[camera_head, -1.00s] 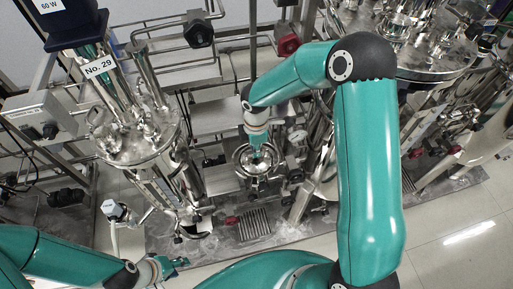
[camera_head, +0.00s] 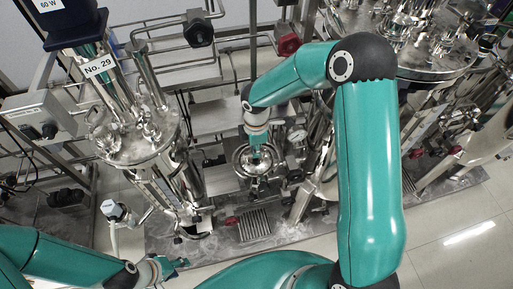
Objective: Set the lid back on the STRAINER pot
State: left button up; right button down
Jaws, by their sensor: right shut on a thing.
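The strainer pot (camera_head: 259,185) is a small steel vessel low in the middle of the skid. A round steel lid (camera_head: 243,160) shows at its top, under my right gripper (camera_head: 258,162). My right gripper points down and is shut on the lid; its fingers and wrist hide the lid's middle. I cannot tell whether the lid touches the pot's rim. My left gripper (camera_head: 176,265) is low at the left, near the floor edge of the skid, apart from the pot. Its fingers are too small to tell open from shut.
A stirred steel vessel labelled No. 29 (camera_head: 135,140) stands at the left. A large vessel (camera_head: 430,60) is at the upper right. Pipes, valves and a gauge (camera_head: 297,136) crowd the pot. A floor grate (camera_head: 254,225) lies in front. Tiled floor is clear at the lower right.

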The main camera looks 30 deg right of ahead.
jog(key=shift+f, duration=0.1)
dwell(0.3)
jog(key=c, duration=1.2)
grip_release()
notch_tip(320, 180, up, 12)
